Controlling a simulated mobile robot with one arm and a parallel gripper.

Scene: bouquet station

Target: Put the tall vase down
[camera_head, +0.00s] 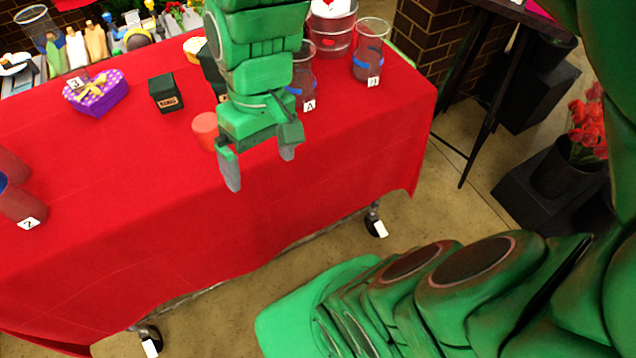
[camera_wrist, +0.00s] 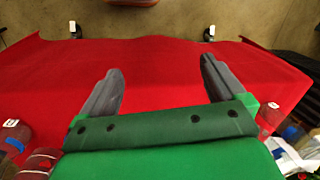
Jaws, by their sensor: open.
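My gripper (camera_head: 260,165) hangs at the front edge of the red-covered table, fingers pointing down and apart. In the wrist view my gripper (camera_wrist: 160,68) is open, with only red cloth between its fingers. A clear glass vase with a blue band and a letter tag (camera_head: 369,58) stands upright at the table's back right. Another clear vase tagged A (camera_head: 303,85) stands just behind my gripper, partly hidden by my arm. A clear vase with a numbered tag (camera_head: 22,205) is cut off at the left edge. I cannot tell which is the tall vase.
The red table (camera_head: 150,220) has bare cloth at front left and right. A purple heart box (camera_head: 96,92), a dark box (camera_head: 165,93) and a red cylinder (camera_head: 206,130) lie left of my gripper.

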